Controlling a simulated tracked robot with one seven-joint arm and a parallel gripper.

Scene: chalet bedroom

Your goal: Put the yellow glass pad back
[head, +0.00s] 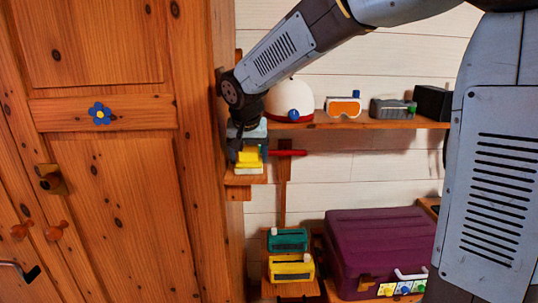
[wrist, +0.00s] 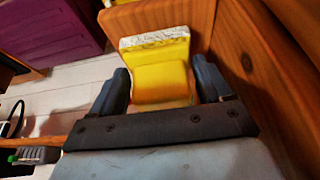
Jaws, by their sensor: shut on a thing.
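The yellow glass pad (head: 249,156) is in my gripper (head: 247,148), just above or on a small wooden ledge (head: 245,179) beside the wooden cupboard. In the wrist view the pad (wrist: 160,82) is a yellow block between the two dark fingers of my gripper (wrist: 163,76), which is shut on it. A pale, speckled strip (wrist: 155,37) runs along its far edge. A whitish layer shows under the yellow in the head view. I cannot tell whether the pad touches the ledge.
The cupboard (head: 110,160) stands close on the left. A shelf (head: 370,124) on the right carries a white helmet (head: 289,100), orange goggles (head: 343,106) and a grey device (head: 392,108). Below are a teal box (head: 287,240), a yellow box (head: 291,268) and a purple case (head: 375,245).

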